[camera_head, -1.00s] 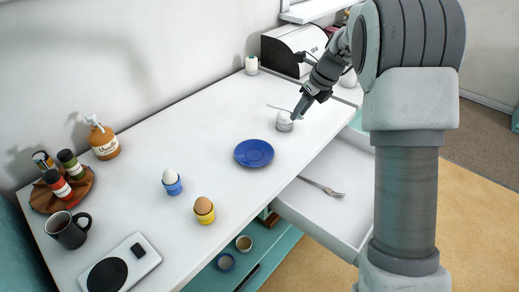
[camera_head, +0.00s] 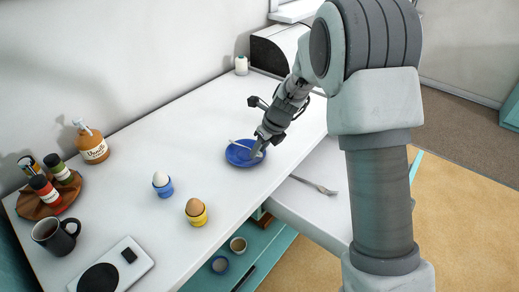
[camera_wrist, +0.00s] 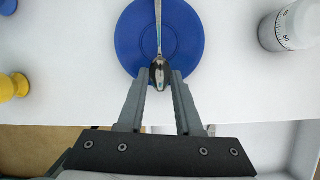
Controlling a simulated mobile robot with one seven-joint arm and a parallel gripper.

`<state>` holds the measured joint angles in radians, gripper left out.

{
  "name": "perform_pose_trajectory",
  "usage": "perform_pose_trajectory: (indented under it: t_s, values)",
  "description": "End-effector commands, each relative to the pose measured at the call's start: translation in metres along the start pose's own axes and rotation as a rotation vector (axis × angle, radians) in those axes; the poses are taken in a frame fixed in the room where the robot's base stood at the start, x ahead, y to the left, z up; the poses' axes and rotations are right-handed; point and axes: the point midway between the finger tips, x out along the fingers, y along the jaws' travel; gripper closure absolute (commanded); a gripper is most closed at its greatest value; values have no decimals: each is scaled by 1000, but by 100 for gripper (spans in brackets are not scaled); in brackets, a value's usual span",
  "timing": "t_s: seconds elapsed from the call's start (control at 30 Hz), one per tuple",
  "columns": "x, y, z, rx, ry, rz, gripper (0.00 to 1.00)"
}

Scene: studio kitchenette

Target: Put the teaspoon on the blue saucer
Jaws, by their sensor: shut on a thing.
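The blue saucer (camera_head: 240,160) lies on the white counter near its front edge. It also shows in the wrist view (camera_wrist: 130,42). The silver teaspoon (camera_wrist: 158,30) is over the saucer, with its bowl between my fingertips and its handle pointing away across the saucer. Its handle also shows in the head view (camera_head: 237,143). My gripper (camera_head: 260,150) is shut on the teaspoon at the saucer's near right side, and its fingers show in the wrist view (camera_wrist: 161,80). I cannot tell whether the spoon touches the saucer.
A white dial timer (camera_wrist: 291,27) stands right of the saucer in the wrist view; my arm hides it in the head view. Egg cups, blue (camera_head: 163,188) and yellow (camera_head: 197,215), stand to the left. An open drawer (camera_head: 300,207) below holds a fork (camera_head: 315,185).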

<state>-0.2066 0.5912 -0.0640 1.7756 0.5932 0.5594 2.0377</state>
Motion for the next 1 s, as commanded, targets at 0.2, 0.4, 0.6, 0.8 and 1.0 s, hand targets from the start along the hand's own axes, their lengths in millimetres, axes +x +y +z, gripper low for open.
perform_pose_trajectory:
  t_s: [0.2,0.4,0.6,0.8,1.0]
  values:
    - [0,0,0,0,-1,0,100]
    - [5,0,-2,0,0,0,100]
    - [10,-1,-4,1,-1,0,100]
    - [10,-1,-4,0,-1,0,36]
    - [10,-1,-4,0,-1,0,36]
